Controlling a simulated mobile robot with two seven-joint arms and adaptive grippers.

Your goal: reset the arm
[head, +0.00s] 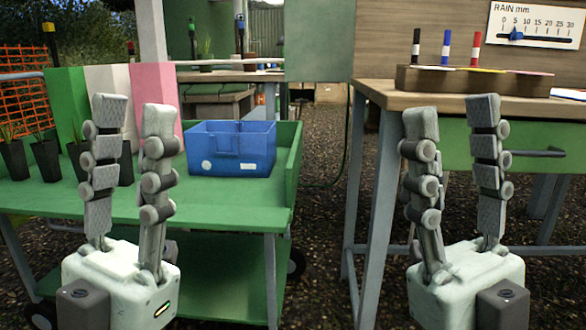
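My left gripper (134,116) stands upright at the left, its two fingers spread apart with nothing between them. It is in front of the green cart (225,212) and hides part of what stands there. My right gripper (452,122) stands upright at the right, its fingers wide apart and empty. It is in front of the wooden table (380,97) and its green drawer. Both grippers point up and touch nothing that I can see.
A blue bin (232,150) stands on the cart, near several black pots (46,160) and green, white and pink panels (65,100). A wooden block (470,80) with black, blue and red markers stands on the table. A gravel gap (325,200) separates cart and table.

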